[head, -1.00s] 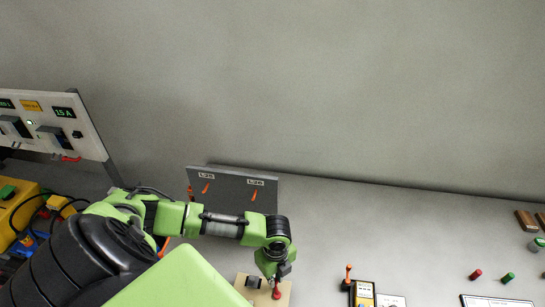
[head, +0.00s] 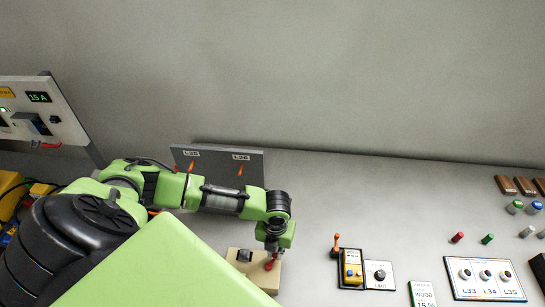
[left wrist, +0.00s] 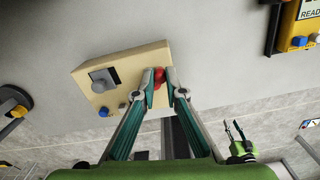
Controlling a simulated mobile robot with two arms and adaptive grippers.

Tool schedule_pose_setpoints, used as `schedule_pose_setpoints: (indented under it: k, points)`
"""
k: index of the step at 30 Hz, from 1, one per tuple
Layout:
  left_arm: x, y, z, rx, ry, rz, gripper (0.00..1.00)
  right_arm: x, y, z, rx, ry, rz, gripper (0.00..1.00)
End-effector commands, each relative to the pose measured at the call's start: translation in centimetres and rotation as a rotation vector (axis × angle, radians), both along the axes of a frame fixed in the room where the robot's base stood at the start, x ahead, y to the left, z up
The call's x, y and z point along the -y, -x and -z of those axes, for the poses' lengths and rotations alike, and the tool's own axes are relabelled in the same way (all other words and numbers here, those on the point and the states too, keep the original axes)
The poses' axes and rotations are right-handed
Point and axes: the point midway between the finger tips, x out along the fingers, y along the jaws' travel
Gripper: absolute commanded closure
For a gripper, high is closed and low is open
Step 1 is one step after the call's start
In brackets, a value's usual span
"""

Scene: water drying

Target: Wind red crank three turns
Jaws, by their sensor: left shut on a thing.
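The red crank's knob (head: 270,266) stands at the right side of a beige box (head: 240,277). My left gripper (head: 271,255) reaches down over it from above. In the left wrist view, the fingertips of the left gripper (left wrist: 167,82) are closed on either side of the red knob (left wrist: 159,74). The crank's arm is mostly hidden by the fingers. My right gripper (left wrist: 234,128) shows small in the left wrist view, its fingers apart and empty.
Behind the box stands a dark panel (head: 215,168) marked L25 and L26 with orange levers. To the right is a yellow device (head: 352,266) with an orange lever, then a white panel (head: 484,279) of knobs. Bare bench lies between box and device.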

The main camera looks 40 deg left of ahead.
Motion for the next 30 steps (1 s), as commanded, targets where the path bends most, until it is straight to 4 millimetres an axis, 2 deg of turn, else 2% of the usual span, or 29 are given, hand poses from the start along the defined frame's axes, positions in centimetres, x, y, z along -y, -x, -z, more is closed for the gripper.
schedule_pose_setpoints:
  k: [11,30]
  points:
    - [1.1,0.0,-0.1,0.004,0.0,0.359,1.0,0.0,0.0,0.0,0.0,0.0,0.0,0.69]
    - [2.6,1.3,-0.1,0.003,-0.001,0.967,1.0,0.0,0.0,0.0,0.0,0.0,0.0,0.69]
